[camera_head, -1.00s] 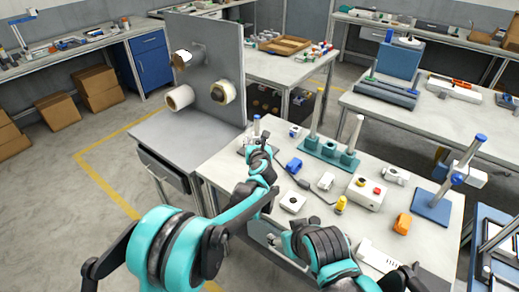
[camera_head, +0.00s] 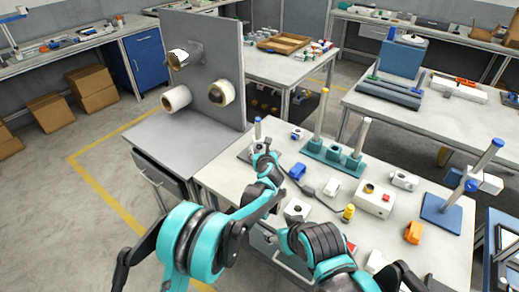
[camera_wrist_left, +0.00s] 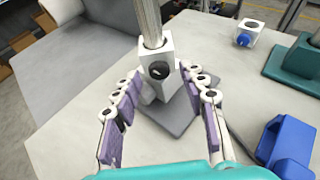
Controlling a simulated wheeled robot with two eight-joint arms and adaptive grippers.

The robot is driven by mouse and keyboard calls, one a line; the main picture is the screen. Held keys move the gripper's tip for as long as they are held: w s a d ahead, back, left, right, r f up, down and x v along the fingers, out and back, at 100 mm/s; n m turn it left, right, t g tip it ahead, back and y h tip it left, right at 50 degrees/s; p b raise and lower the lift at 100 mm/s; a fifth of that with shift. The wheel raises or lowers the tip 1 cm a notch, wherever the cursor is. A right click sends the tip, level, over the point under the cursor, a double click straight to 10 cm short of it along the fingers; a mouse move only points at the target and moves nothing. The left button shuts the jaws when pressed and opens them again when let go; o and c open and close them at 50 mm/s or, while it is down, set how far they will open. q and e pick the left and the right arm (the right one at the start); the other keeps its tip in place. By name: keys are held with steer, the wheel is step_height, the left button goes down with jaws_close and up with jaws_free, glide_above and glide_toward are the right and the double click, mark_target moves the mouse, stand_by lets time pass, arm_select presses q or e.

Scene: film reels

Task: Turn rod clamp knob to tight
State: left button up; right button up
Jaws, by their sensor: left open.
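The rod clamp is a white block (camera_wrist_left: 152,48) around an upright metal rod (camera_wrist_left: 148,18) in the left wrist view. Its dark round knob (camera_wrist_left: 158,70) faces my left gripper. A grey base plate (camera_wrist_left: 180,117) lies below it on the table. My left gripper (camera_wrist_left: 160,100) is open, with its purple-padded fingers spread on either side below the knob. The fingers look empty. In the head view the blue-topped rod (camera_head: 257,130) stands at the table's left edge, and my left gripper (camera_head: 266,158) is right by it, hiding most of the clamp. My right gripper does not show.
A blue clamp block (camera_head: 297,171) lies right of my left gripper. A teal base (camera_head: 333,153) with upright posts stands behind it. A grey panel stand (camera_head: 213,60) with film rolls (camera_head: 176,98) rises at the left. A beige box (camera_head: 375,200) sits further right.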

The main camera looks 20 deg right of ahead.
arm_select(q)
jaws_close()
steer(key=shift+m+y, duration=0.3)
steer(key=shift+d+m+y, duration=0.25)
steer(key=shift+m+y, duration=0.55)
steer(key=shift+m, duration=0.4)
steer(key=shift+m+t+y, duration=0.5)
steer(key=shift+m+y, duration=0.3)
steer(key=shift+m, duration=0.3)
jaws_free()
